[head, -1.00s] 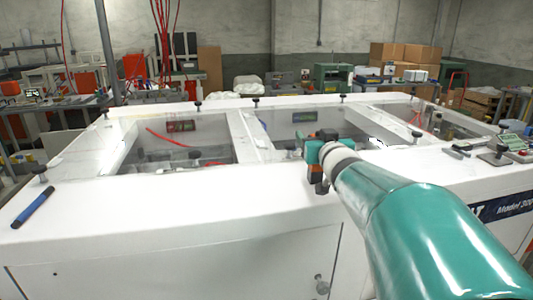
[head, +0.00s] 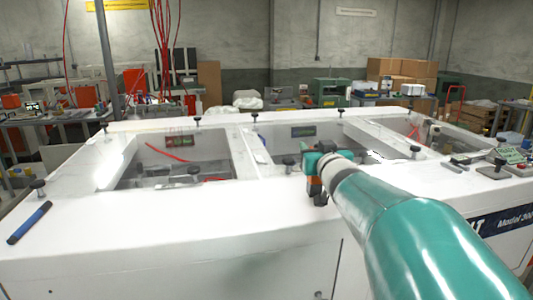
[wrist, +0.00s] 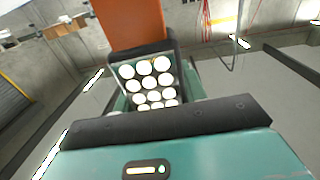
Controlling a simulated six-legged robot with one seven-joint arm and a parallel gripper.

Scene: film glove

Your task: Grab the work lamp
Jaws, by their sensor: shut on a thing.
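The work lamp shows in the wrist view as an orange body (wrist: 130,24) with a dark-framed face of several round white lights. In the head view only a small orange part of the lamp (head: 314,186) shows beside my gripper (head: 318,170). My gripper is shut on the lamp, above the white machine's top near its front edge. My teal arm hides part of the lamp and the machine behind it. The exact finger contact is hidden in both views.
The white machine (head: 150,250) has clear window panels and several black knobs on top. Cardboard boxes (head: 403,70) and benches are behind.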

